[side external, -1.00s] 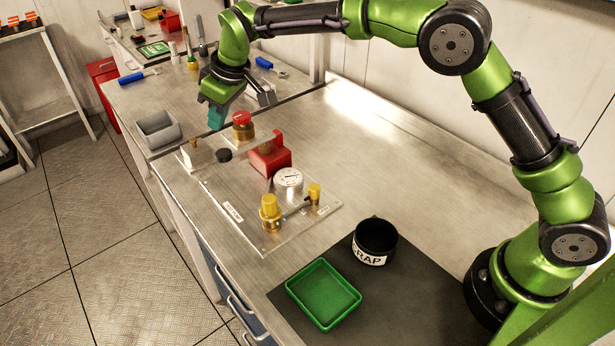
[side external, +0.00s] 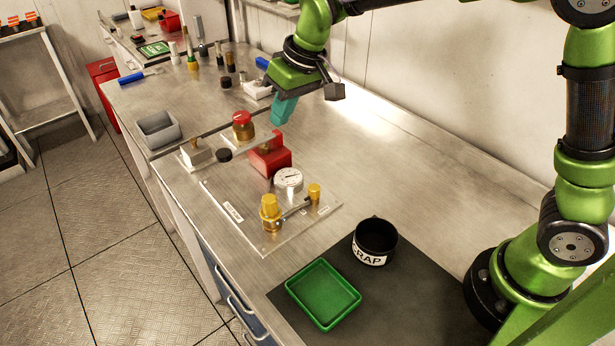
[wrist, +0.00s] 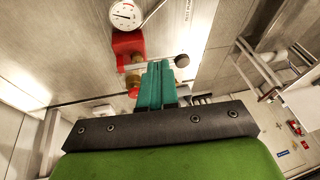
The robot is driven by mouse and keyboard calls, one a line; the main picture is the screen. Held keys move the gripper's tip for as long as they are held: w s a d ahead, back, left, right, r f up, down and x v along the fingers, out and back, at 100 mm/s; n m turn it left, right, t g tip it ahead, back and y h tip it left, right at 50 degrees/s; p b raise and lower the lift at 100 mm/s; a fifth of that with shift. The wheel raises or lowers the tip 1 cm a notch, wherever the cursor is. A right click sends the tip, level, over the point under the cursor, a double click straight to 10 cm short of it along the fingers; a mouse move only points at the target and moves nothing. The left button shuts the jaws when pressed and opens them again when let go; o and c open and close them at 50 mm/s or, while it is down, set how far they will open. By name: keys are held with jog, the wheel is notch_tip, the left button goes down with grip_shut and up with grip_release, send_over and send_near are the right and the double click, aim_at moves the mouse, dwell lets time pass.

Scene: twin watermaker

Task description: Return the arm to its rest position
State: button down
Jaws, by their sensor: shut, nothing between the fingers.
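My gripper (side external: 283,108) is at the end of the green and black arm, above the bench behind the valve assembly. Its teal fingers are shut and hold nothing. In the wrist view the teal fingers (wrist: 156,86) lie side by side, with the red block (wrist: 130,45) and the gauge (wrist: 125,14) beyond them. In the side view the gripper is clear of the red block (side external: 271,160) and of the red-capped brass fitting (side external: 243,127).
A pressure gauge (side external: 288,179) and yellow-capped valve (side external: 270,207) stand on a plate. A black SCRAP cup (side external: 375,241) and green tray (side external: 323,294) sit on a dark mat (side external: 412,277). A grey bin (side external: 158,129) is at the left edge. The bench right of the plate is clear.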

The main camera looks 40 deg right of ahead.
jog(key=s+d+r+m+t, duration=0.2)
jog(key=s+d, duration=0.4)
jog(key=s, duration=0.5)
jog(key=s+d+r+m+t, duration=0.1)
jog(key=s+d+r+m, duration=0.1)
jog(key=s+d, duration=0.4)
jog(key=s+m, duration=0.1)
jog(key=s, duration=0.4)
jog(key=shift+s+d+m+t, duration=0.2)
jog(key=shift+d+m+t, duration=0.1)
jog(key=shift+t, duration=0.1)
dwell(2.1)
